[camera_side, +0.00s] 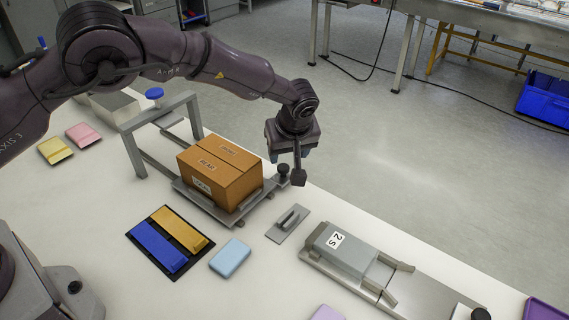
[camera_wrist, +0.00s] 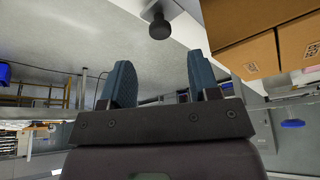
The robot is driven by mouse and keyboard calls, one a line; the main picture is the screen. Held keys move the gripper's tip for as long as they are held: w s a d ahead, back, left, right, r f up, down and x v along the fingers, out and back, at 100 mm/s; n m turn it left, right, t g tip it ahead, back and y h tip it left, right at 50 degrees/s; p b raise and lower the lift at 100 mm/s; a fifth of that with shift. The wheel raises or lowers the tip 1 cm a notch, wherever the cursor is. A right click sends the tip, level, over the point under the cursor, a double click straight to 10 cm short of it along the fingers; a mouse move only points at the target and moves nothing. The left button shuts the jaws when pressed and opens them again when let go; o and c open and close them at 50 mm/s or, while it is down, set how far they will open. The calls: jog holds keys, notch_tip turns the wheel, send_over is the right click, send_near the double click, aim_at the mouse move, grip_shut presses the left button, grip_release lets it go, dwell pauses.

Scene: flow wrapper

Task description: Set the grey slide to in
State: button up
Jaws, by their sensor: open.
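A flat grey slide (camera_side: 187,193) on rails carries a brown cardboard box (camera_side: 217,172) beside a grey portal frame (camera_side: 160,120). A black knob (camera_side: 283,171) stands at the slide's right end. My gripper (camera_side: 291,157) is above and near this knob, apart from it as far as I can tell. In the wrist view my gripper (camera_wrist: 160,85) has its two blue fingers spread with nothing between them. The knob (camera_wrist: 159,26) shows beyond the fingers, and the box (camera_wrist: 265,50) is at the right. The box hides most of the slide.
A grey plate with a handle (camera_side: 288,222), a light blue block (camera_side: 230,258) and a black tray (camera_side: 134,237) with blue and yellow bars lie in front.

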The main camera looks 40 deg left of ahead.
aim_at(284, 167)
jog(key=x, duration=0.6)
jog(key=shift+f, duration=0.25)
jog(key=shift+a, duration=0.1)
grip_shut()
